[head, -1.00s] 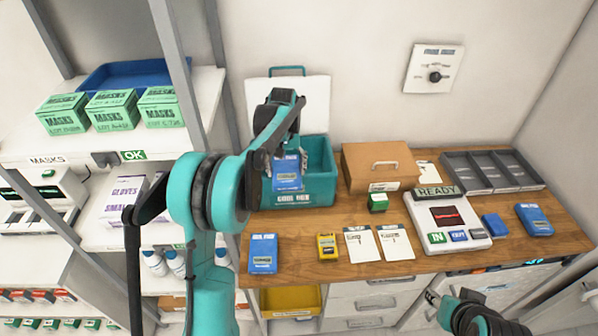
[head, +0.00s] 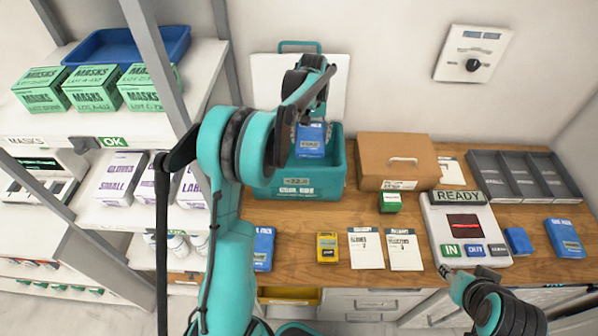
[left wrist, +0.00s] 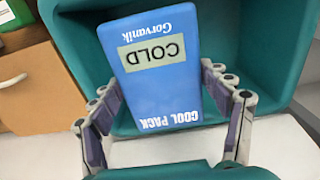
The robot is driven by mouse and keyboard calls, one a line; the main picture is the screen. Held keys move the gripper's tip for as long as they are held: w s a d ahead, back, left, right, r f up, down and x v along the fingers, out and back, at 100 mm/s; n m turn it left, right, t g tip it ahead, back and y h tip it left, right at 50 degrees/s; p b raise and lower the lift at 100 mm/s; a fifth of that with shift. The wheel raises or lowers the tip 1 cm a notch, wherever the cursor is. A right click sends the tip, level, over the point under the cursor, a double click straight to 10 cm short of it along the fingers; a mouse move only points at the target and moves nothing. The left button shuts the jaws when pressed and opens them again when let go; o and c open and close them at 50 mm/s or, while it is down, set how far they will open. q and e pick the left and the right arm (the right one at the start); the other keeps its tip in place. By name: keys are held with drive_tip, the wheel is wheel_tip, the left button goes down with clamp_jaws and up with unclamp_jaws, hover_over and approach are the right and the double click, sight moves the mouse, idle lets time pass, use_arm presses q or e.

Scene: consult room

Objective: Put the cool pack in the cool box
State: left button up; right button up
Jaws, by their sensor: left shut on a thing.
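The blue cool pack (left wrist: 168,85) carries the words "COOL PACK" and "COLD" in the left wrist view. My left gripper (left wrist: 165,110) is shut on it, one finger along each side. In the head view the pack (head: 311,141) hangs from the gripper (head: 306,122) over the teal cool box (head: 300,187). The box is open, its white lid (head: 268,90) raised at the back. In the left wrist view the box walls (left wrist: 262,45) surround the pack; its depth inside is hard to tell. My right gripper (head: 446,271) is low at the right, its fingers too small to read.
A brown case (head: 397,150) stands right of the box, with a green carton (head: 390,202) in front. A second blue pack (head: 264,248) lies at the table's left, partly behind my arm. A READY device (head: 465,232) and grey trays (head: 520,175) are right.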

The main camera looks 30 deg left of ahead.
use_arm(q)
wheel_tip(320, 180, down, 11)
drive_tip(key=b, duration=0.3)
drive_tip(key=shift+w+r, duration=0.1)
drive_tip(key=shift+r, duration=0.05)
drive_tip(key=shift+f+b, duration=0.3)
drive_tip(key=shift+f, duration=1.6)
drive_tip(key=o, duration=1.5)
drive_tip(key=shift+f, duration=0.1)
drive_tip(key=shift+o, duration=0.2)
